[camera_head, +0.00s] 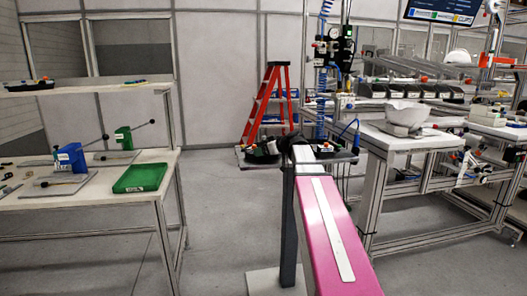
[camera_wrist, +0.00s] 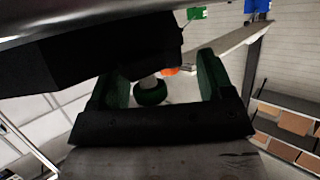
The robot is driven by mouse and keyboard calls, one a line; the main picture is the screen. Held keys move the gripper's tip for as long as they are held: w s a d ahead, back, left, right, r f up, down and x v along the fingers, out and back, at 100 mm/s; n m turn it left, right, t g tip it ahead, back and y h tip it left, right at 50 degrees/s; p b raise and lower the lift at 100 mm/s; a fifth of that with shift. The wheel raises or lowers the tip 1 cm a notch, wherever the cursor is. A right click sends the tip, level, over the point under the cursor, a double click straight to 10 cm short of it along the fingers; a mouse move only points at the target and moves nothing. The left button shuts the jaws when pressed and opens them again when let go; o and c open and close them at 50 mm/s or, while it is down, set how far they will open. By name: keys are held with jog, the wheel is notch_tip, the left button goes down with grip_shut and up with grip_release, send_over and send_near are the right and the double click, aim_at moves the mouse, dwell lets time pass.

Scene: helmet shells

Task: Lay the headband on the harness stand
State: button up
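My gripper (camera_wrist: 162,72) shows in the wrist view with its two dark green fingers spread apart. Nothing is clearly gripped; a small dark round part (camera_wrist: 151,93) and an orange patch show through the gap, and I cannot tell how near they are. I cannot make out the headband for certain in either view. In the head view a white bowl-like shell (camera_head: 406,112) sits on a grey block on the right table; I cannot tell whether this is the harness stand. My arm hides part of the middle of the head view.
A left workbench (camera_head: 75,208) carries a green tray (camera_head: 140,178), a blue press (camera_head: 70,158) and a green press (camera_head: 123,137). A low cart with dark items (camera_head: 262,151) stands in the middle before a red ladder (camera_head: 268,100). A right table (camera_head: 400,138) has bins behind.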

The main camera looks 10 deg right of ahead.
jog(key=v, duration=1.2)
dwell(0.3)
